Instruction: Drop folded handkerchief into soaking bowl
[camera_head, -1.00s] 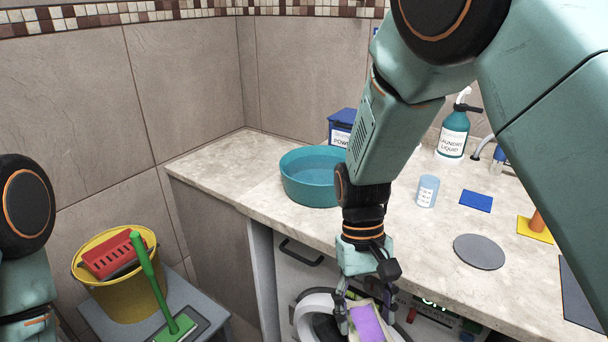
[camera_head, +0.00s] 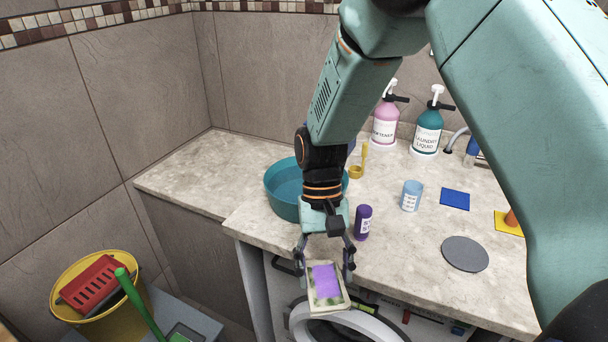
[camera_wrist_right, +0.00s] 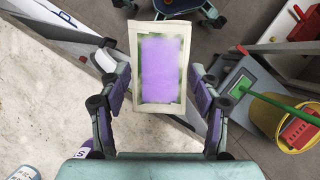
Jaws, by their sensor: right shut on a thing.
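The folded handkerchief (camera_head: 328,287) is a flat cream rectangle with a purple patch and greenish marks. My right gripper (camera_head: 326,272) is shut on it, a finger at each side, in front of the counter's front edge. The handkerchief fills the middle of the right wrist view (camera_wrist_right: 160,70). The soaking bowl (camera_head: 281,188) is teal and round, and stands on the counter behind and to the left of the gripper. My right arm hides part of its right side. My left gripper is not in view.
A grey disc (camera_head: 465,254) and a blue pad (camera_head: 455,199) lie on the counter (camera_head: 195,175). The washing machine door (camera_head: 300,322) is below. Counter left of the bowl is clear.

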